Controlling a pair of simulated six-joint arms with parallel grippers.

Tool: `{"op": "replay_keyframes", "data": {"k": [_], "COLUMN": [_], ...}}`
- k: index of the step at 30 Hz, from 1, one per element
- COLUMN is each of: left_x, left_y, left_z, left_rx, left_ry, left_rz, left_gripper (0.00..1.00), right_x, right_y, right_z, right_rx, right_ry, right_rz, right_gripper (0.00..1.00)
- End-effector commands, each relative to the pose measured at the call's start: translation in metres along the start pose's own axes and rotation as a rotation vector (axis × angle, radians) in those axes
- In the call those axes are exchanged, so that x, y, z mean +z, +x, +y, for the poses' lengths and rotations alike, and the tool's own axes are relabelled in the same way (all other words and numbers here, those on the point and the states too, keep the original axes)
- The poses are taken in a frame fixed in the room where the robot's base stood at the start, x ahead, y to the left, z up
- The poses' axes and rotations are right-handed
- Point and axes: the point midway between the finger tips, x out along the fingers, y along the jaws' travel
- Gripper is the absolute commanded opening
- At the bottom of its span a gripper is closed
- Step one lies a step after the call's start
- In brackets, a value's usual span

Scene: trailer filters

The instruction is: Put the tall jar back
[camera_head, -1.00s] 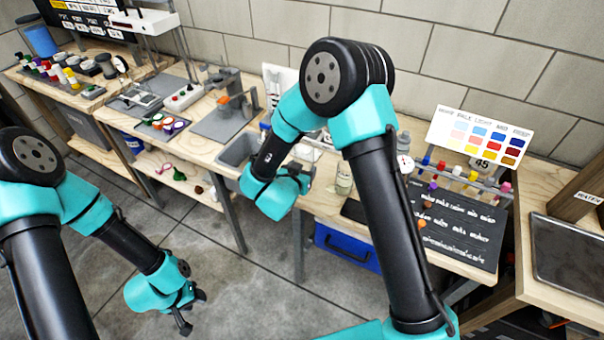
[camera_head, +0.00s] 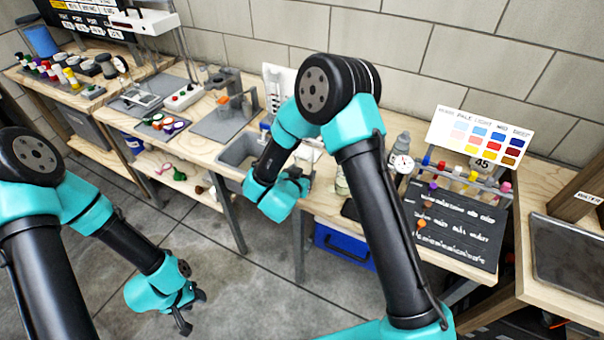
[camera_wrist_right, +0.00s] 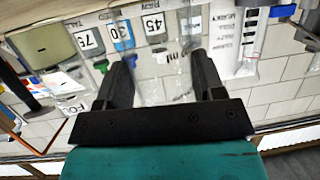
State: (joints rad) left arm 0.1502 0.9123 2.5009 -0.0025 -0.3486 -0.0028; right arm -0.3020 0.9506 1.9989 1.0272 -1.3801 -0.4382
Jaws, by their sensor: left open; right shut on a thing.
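My right gripper (camera_wrist_right: 163,82) is shut on a clear, see-through jar (camera_wrist_right: 158,68), which shows faintly between the two fingers in the right wrist view. Its outline is hard to make out against the labels behind it. In the head view my right gripper (camera_head: 302,183) is over the bench front by the grey sink, and the held jar cannot be made out there. My left gripper (camera_head: 190,312) is open and empty, low over the floor at the lower left.
A small pale jar (camera_head: 342,182) and a grey bottle (camera_head: 402,145) stand on the bench right of my right gripper. A grey sink (camera_head: 236,152) lies left of it. A rack of coloured vials (camera_head: 460,178) and a dark board (camera_head: 458,228) are further right.

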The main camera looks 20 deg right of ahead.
Motion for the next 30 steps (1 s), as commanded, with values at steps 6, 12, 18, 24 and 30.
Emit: {"op": "replay_keyframes", "data": {"k": [6,12,18,24,30], "left_x": [0.0,0.0,0.0,0.0,0.0], "left_y": [0.0,0.0,0.0,0.0,0.0], "left_z": [0.0,0.0,0.0,0.0,0.0], "left_rx": [0.0,0.0,0.0,0.0,0.0], "left_ry": [0.0,0.0,0.0,0.0,0.0], "left_rz": [0.0,0.0,0.0,0.0,0.0], "left_gripper": [0.43,0.43,0.43,0.43,0.43], "right_x": [0.002,0.002,0.002,0.001,0.0], "right_y": [0.001,0.001,0.001,0.0,-0.012], "right_z": [0.0,0.0,0.0,0.0,-0.001], "right_rx": [0.0,0.0,0.0,0.0,-0.003], "right_ry": [-0.001,0.0,0.0,0.0,-0.001], "right_rz": [0.0,0.0,0.0,0.0,0.0], "right_gripper": [0.22,0.77,0.88,0.88,0.88]}}
